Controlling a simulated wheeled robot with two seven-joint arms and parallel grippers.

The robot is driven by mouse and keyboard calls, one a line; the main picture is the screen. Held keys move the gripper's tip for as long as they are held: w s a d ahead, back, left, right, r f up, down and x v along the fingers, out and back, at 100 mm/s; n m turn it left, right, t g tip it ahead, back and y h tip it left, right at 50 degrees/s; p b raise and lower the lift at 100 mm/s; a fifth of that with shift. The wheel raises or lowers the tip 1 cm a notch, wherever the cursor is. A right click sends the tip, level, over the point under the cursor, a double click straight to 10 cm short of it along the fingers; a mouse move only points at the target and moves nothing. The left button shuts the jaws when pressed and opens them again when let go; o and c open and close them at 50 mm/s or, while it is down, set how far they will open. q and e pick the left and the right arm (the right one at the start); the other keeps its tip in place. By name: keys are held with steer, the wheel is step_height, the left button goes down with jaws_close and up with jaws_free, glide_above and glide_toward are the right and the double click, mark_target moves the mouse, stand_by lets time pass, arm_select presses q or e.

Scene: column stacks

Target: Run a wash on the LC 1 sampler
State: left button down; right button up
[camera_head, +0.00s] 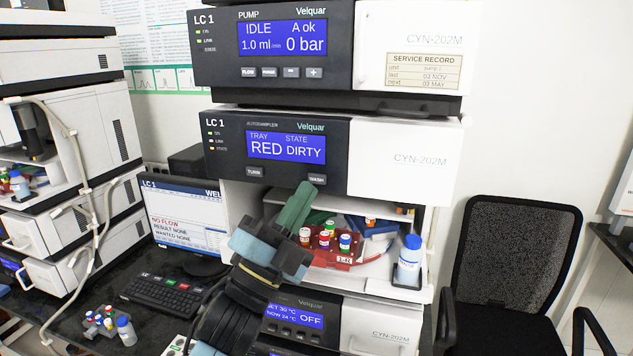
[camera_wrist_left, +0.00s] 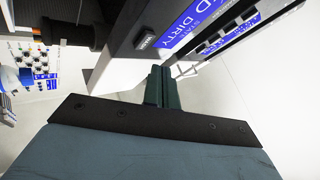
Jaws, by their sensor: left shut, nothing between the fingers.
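The LC 1 sampler (camera_head: 405,163) stands in the middle of the stack, and its blue screen (camera_head: 286,147) reads TRAY RED, STATE DIRTY. Below the screen are a TURN button (camera_head: 255,172) and a WASH button (camera_head: 317,179). The WASH button also shows in the wrist view (camera_wrist_left: 146,41). My left gripper (camera_head: 305,189) is shut and empty, its green fingertips just below and left of the WASH button. The fingertips also show in the wrist view (camera_wrist_left: 161,72), apart from the button in the picture. My right gripper is not in view.
The LC 1 pump (camera_head: 225,55) above reads IDLE. A monitor (camera_head: 185,215) and keyboard (camera_head: 163,296) are at left, a black chair (camera_head: 515,250) at right.

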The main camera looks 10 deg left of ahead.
arm_select(q)
steer(key=shift+w, duration=0.85)
steer(key=shift+w, duration=0.1)
stand_by(1.4)
steer(key=shift+w, duration=0.3)
steer(key=shift+w, duration=0.4)
stand_by(0.5)
steer(key=shift+s, duration=0.15)
stand_by(0.3)
steer(key=shift+s, duration=0.7)
steer(key=s, duration=0.5)
steer(key=shift+a+p, duration=0.1)
steer(key=shift+p, duration=0.25)
